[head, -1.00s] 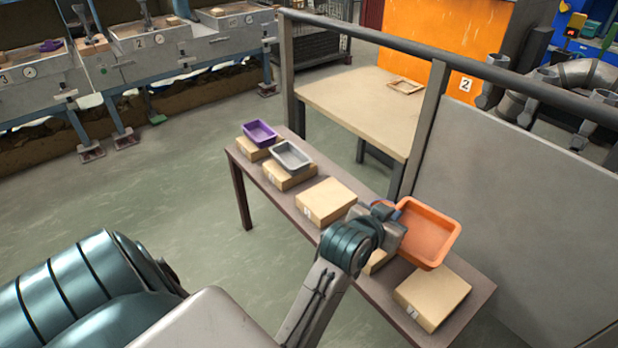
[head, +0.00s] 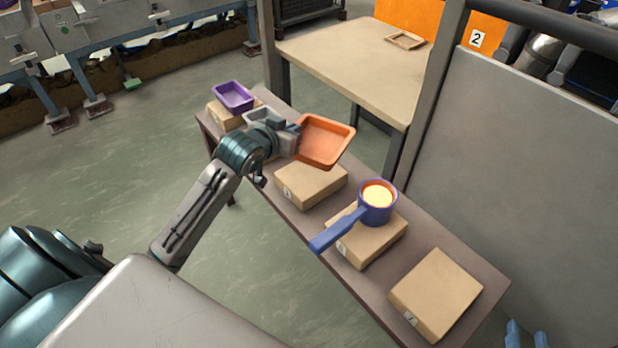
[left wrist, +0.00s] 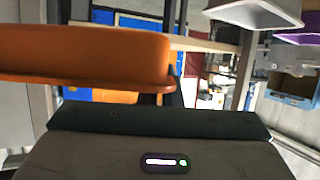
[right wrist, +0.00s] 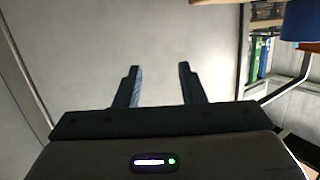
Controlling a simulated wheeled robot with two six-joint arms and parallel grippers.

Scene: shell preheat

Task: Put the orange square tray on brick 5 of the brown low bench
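The orange square tray (head: 322,142) is held in the air by my left gripper (head: 293,138), tilted, above the far half of the brown low bench (head: 290,237). In the left wrist view the tray (left wrist: 90,50) fills the upper left; the fingers are mostly hidden. Several cardboard-coloured bricks stand in a row on the bench. The nearest brick (head: 435,293) is bare; its label is too small to read. My right gripper (right wrist: 158,88) is open and empty; its blue fingertips show at the bottom right of the head view (head: 527,335).
A blue pan (head: 377,203) with pale contents sits on the brick beside the nearest one, its handle overhanging leftward. The middle brick (head: 311,184) is bare. A grey tray (head: 262,118) and a purple tray (head: 233,96) sit on the far bricks. A grey panel (head: 520,170) borders the right.

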